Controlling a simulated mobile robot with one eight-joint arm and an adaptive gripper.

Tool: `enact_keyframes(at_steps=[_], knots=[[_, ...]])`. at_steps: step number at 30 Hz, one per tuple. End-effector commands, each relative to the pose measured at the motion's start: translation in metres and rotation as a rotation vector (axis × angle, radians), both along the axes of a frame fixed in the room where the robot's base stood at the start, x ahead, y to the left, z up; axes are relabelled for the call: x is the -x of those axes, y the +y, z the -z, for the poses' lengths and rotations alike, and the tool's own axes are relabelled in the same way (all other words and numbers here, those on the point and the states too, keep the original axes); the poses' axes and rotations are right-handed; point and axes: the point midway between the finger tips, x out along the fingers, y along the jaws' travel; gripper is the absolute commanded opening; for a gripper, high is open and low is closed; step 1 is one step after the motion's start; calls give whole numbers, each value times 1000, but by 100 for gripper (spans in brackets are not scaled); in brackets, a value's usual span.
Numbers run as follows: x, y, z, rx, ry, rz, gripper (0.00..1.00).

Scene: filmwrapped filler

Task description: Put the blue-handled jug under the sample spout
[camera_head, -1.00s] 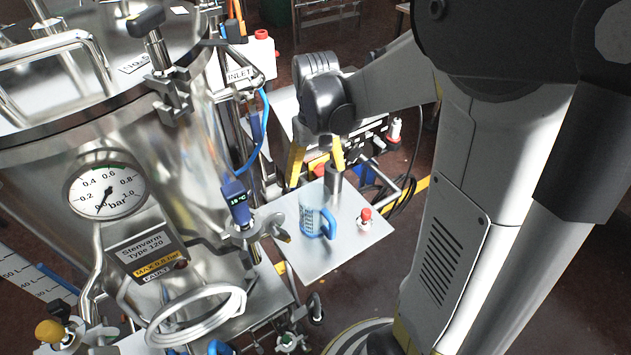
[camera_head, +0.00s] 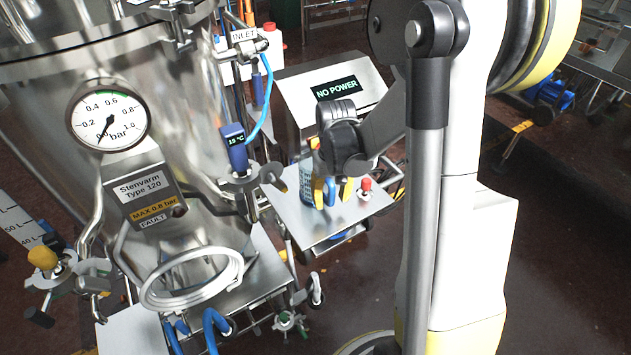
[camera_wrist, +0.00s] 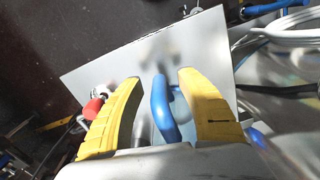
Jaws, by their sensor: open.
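The clear jug (camera_head: 306,186) with a blue handle stands upright on a small metal shelf (camera_head: 312,232) beside the steel vessel. My gripper (camera_head: 333,187) is low at the jug, its yellow fingers open on either side of the handle. In the wrist view, the blue handle (camera_wrist: 164,112) lies between the two open fingertips (camera_wrist: 158,80), with a gap visible on both sides. Most of the jug's body is hidden there by the gripper.
A small red-capped item (camera_head: 366,187) stands on the shelf right of my gripper; it also shows in the wrist view (camera_wrist: 93,107). A box reading NO POWER (camera_head: 335,88) stands behind. The vessel (camera_head: 190,110) fills the left. The shelf's front part is bare.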

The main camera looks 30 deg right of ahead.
Motion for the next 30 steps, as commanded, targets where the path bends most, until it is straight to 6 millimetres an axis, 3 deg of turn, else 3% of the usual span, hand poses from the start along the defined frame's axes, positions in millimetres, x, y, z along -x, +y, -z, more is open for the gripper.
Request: enact_keyframes(at_steps=[4,12,17,30], knots=[[-2,0,27,0,0,0,45],[-2,0,31,0,0,0,45],[-2,0,31,0,0,0,0],[-2,0,30,0,0,0,0]])
